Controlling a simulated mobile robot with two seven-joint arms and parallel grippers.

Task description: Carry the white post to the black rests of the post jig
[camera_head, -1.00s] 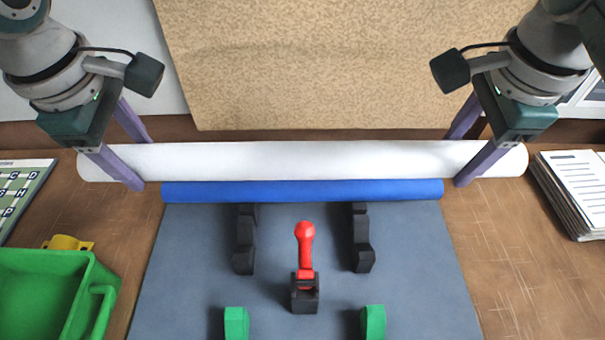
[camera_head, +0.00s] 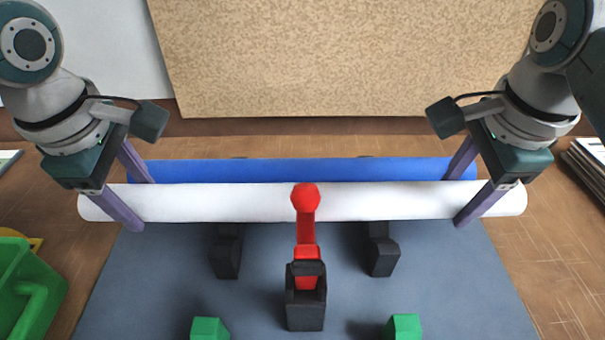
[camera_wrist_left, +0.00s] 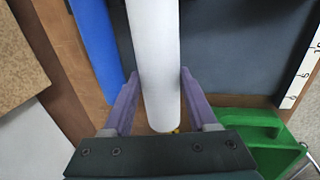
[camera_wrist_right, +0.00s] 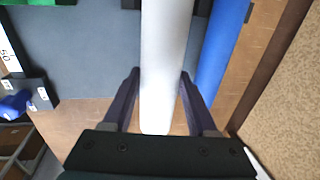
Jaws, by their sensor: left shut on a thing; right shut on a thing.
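The white post (camera_head: 250,202) is a long thick cylinder held level across the head view. My left gripper (camera_head: 133,196) is shut on its left end and my right gripper (camera_head: 467,196) on its right end. The left wrist view shows the post (camera_wrist_left: 156,70) between the fingers (camera_wrist_left: 156,90), and the right wrist view shows it (camera_wrist_right: 163,70) between the fingers (camera_wrist_right: 158,90). The jig's black rests (camera_head: 227,255) (camera_head: 382,255) stand on the grey mat, their far parts hidden behind the post. The red clamp lever (camera_head: 306,225) stands upright in a black block (camera_head: 306,305) between them.
A blue bar (camera_head: 300,170) lies behind the post along the mat's far side. Green blocks (camera_head: 209,328) (camera_head: 404,326) stand at the front. A green bin (camera_head: 30,290) is at left. Papers (camera_head: 590,165) lie at right, and a tan board (camera_head: 340,60) stands behind.

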